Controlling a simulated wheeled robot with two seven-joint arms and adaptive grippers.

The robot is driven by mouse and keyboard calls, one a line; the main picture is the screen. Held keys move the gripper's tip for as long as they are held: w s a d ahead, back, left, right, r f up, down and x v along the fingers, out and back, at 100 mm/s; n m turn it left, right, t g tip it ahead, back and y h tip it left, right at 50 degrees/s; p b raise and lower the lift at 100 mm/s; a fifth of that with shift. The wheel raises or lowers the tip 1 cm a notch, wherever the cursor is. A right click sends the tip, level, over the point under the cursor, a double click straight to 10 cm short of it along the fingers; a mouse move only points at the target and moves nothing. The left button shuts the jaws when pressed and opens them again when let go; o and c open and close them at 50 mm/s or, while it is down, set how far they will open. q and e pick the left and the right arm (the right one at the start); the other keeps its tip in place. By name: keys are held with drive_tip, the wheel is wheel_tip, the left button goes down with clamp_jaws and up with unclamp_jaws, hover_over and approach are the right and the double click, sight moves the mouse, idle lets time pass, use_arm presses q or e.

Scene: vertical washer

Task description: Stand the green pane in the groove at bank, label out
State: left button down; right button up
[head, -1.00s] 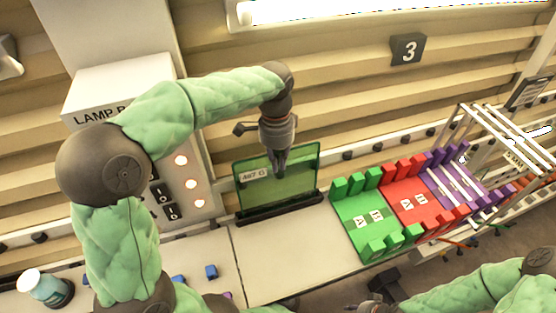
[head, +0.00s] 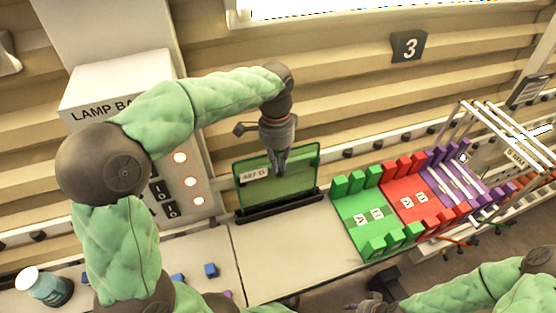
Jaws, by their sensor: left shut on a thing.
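The green pane (head: 290,188) is a see-through sheet with a dark green frame and a white label at its upper left, facing me. It stands upright with its lower edge at a black grooved base (head: 280,207) on the counter beside the lamp bank (head: 135,92). Whether the edge is fully seated in the groove I cannot tell. My left gripper (head: 278,168) points down and is shut on the pane's upper middle. My right arm (head: 480,290) shows at the lower right; a dark end part (head: 372,304) is at the picture's bottom edge, its jaws unclear.
To the right stand green (head: 365,222), red (head: 408,200) and purple (head: 450,182) slotted racks, with a white wire frame (head: 500,125) beyond. A jar (head: 48,288) and small blue blocks (head: 211,270) lie at the left front. The counter middle (head: 285,252) is clear.

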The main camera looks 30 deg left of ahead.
use_arm(q)
drive_tip(key=shift+f, duration=0.15)
drive_tip(key=c, duration=1.2)
unclamp_jaws()
drive_tip(key=shift+c, duration=0.2)
drive_tip(key=shift+f, duration=0.1)
wheel_tip(320, 180, up, 12)
drive_tip(key=shift+w+a, duration=0.4)
drive_tip(key=shift+a, duration=0.05)
